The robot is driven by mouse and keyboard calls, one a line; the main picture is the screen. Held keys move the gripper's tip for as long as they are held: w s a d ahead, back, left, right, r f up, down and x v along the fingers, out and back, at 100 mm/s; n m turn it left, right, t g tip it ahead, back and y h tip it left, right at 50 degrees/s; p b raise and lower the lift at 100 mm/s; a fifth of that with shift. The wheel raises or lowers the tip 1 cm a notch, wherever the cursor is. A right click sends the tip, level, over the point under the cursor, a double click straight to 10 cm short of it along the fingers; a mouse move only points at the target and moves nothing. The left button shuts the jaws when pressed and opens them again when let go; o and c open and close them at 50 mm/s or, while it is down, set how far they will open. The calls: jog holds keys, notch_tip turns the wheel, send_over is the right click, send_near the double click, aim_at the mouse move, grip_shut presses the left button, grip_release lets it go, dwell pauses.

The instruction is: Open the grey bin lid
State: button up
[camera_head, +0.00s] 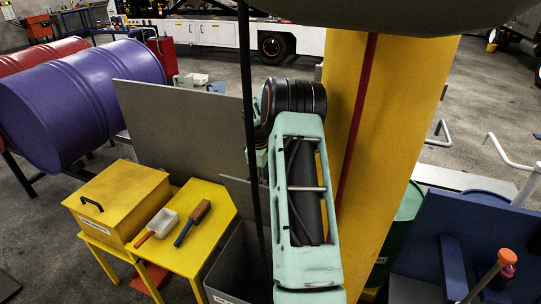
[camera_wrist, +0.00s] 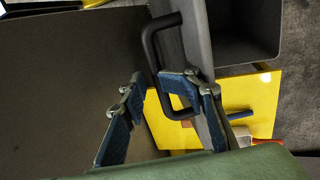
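The grey bin (camera_head: 233,267) stands right of the yellow table, and its dark inside shows at the upper right of the wrist view (camera_wrist: 245,30). Its grey lid (camera_head: 240,196) stands raised, roughly upright, at the bin's far side. In the wrist view the lid (camera_wrist: 199,60) is a narrow strip seen nearly edge-on. A black handle (camera_wrist: 155,65) sticks out from it to the left. My gripper (camera_wrist: 165,76) has its two fingers apart, one on each side of the handle, with no clear grip on it. In the head view my arm hides the gripper.
A large grey panel (camera_head: 180,125) stands behind, close to my left finger in the wrist view (camera_wrist: 70,75). A yellow pillar (camera_head: 385,120) stands right of my arm.

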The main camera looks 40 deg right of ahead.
jog(key=w+d+r+p, duration=0.4)
jog(key=d+r, duration=0.2)
jog(key=shift+w+d, duration=0.3)
jog(key=shift+d, duration=0.1)
dwell(0.6)
dwell(0.4)
notch_tip(320, 180, up, 12)
jog(key=s+a, duration=0.1)
jog(key=a, duration=0.1)
jog(key=shift+s+f, duration=0.15)
